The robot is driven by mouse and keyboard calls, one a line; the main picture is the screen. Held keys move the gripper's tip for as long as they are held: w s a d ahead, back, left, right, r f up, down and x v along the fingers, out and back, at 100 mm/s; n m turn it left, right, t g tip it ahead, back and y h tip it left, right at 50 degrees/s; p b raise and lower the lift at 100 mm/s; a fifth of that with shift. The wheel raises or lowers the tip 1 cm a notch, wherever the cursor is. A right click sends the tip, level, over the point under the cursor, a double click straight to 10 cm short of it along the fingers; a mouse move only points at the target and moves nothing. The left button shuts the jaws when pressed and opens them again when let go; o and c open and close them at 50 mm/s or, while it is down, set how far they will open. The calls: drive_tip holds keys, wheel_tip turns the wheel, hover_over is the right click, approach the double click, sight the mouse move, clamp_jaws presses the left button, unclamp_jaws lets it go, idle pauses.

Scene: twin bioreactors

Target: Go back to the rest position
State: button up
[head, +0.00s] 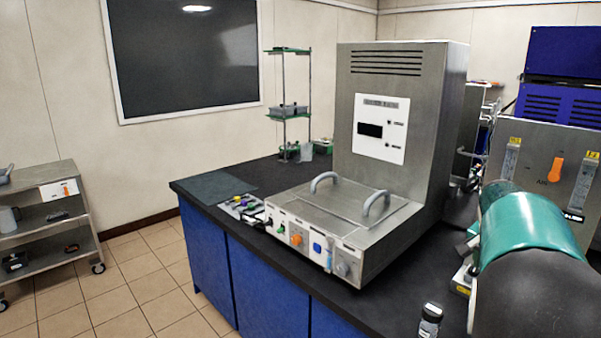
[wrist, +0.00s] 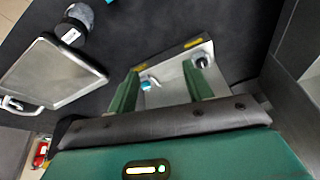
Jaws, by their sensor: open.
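My gripper shows in the wrist view (wrist: 163,88) with two green fingers spread apart and nothing between them. Beyond and below the fingers is a grey metal plate or panel (wrist: 170,72) with yellow labels, a blue-and-white fitting and a dark round knob; I cannot tell whether the fingers touch it. In the head view my green and dark arm fills the lower right, and the gripper is hidden there.
A steel bioreactor (head: 405,110) with a handled lid stands on the black-topped blue bench (head: 205,187). A second unit (head: 545,165) is at the right, behind my arm. A small bottle (head: 430,320) stands near the bench's front edge. A steel cart (head: 55,225) is at left; tiled floor between is clear.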

drive_tip(key=s+a+r+n+t+y, duration=0.15)
drive_tip(key=s+a+n, duration=0.3)
drive_tip(key=a, duration=0.65)
drive_tip(key=s+a+r+n+t+y, duration=0.1)
drive_tip(key=s+a+r+n, duration=0.2)
drive_tip(key=s+a, duration=0.55)
drive_tip(key=s+a+f+n, duration=0.2)
drive_tip(key=s+a+n, duration=0.1)
drive_tip(key=s+a, duration=0.2)
drive_tip(key=s+a+f+n, duration=0.2)
drive_tip(key=s+a, duration=0.3)
drive_tip(key=a, duration=0.4)
drive_tip(key=shift+a+f+n+t+y, duration=0.2)
drive_tip(key=shift+n+t+y, duration=0.25)
